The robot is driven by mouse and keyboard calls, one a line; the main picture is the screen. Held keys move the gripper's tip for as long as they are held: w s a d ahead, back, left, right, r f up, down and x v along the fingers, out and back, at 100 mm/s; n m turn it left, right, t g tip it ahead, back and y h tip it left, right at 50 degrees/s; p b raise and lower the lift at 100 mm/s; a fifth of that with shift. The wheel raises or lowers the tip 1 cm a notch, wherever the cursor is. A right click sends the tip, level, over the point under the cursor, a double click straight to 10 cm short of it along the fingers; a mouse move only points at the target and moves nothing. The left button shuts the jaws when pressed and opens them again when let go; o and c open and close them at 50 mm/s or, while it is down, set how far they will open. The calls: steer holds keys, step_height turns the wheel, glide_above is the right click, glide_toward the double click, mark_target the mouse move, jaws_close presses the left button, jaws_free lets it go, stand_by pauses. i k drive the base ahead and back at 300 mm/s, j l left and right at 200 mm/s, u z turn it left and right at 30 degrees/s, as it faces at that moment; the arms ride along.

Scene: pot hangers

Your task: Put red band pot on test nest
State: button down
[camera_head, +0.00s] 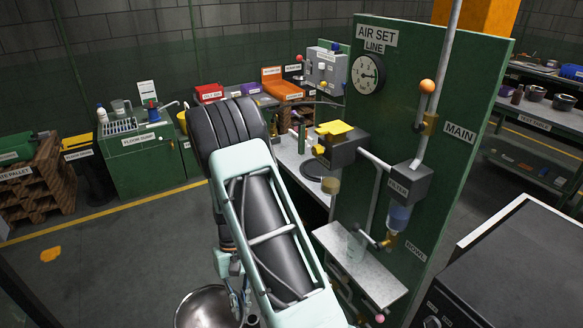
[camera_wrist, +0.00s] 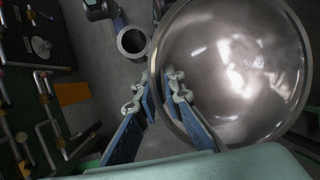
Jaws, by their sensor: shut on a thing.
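A large shiny steel pot (camera_wrist: 240,65) fills the right of the wrist view, with its hollow inside facing the camera. It also shows in part at the bottom of the head view (camera_head: 203,308), below my arm. No red band is visible on the parts I see. My gripper (camera_wrist: 163,98) is shut on the pot's rim, one finger inside the pot and one outside. The rim passes between the blue fingers. In the head view my arm hides most of the gripper. I cannot make out a test nest for certain in either view.
A green AIR SET LINE board (camera_head: 440,160) with pipes and a gauge stands right of my arm. A small metal shelf (camera_head: 360,262) juts from it. A dark-topped bench (camera_head: 520,260) is at lower right. Several pots stand on the far-right rack (camera_head: 540,117).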

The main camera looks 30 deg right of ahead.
mark_target(318, 170)
steer(key=i+j+z, duration=0.15)
steer(key=i, duration=0.25)
steer(key=i+z, duration=0.2)
steer(key=i, duration=0.2)
steer(key=i+j+z, duration=0.2)
steer(key=z, duration=0.25)
steer(key=i+j+z, duration=0.6)
steer(key=z, duration=0.25)
